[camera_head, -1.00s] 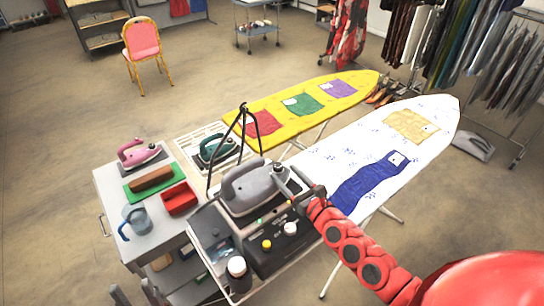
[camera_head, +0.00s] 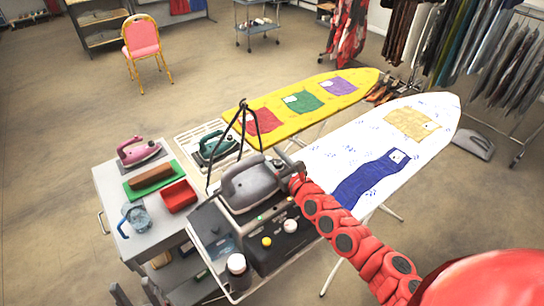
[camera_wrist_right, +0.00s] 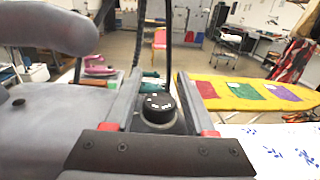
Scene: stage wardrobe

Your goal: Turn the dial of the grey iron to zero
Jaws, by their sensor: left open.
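The grey iron (camera_head: 252,184) rests on the black and grey steam station at the front of the bench. In the right wrist view its large grey body (camera_wrist_right: 45,115) fills the left side. A black dial with white marks (camera_wrist_right: 158,106) stands in the middle of that view. My right gripper (camera_head: 286,164) is at the right side of the iron. In the wrist view its two fingers (camera_wrist_right: 160,100) are apart, one on each side of the dial, with small gaps showing. My left gripper (camera_head: 135,292) shows only as two separate grey fingertips at the bottom left, open and empty.
A black tripod-like frame (camera_head: 244,120) rises around the iron. A yellow ironing board (camera_head: 270,108) and a white one (camera_head: 350,140) lie beyond. A pink iron (camera_head: 138,151), a teal iron (camera_head: 215,146) and a red tray (camera_head: 179,197) are on the left. Open floor lies further back.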

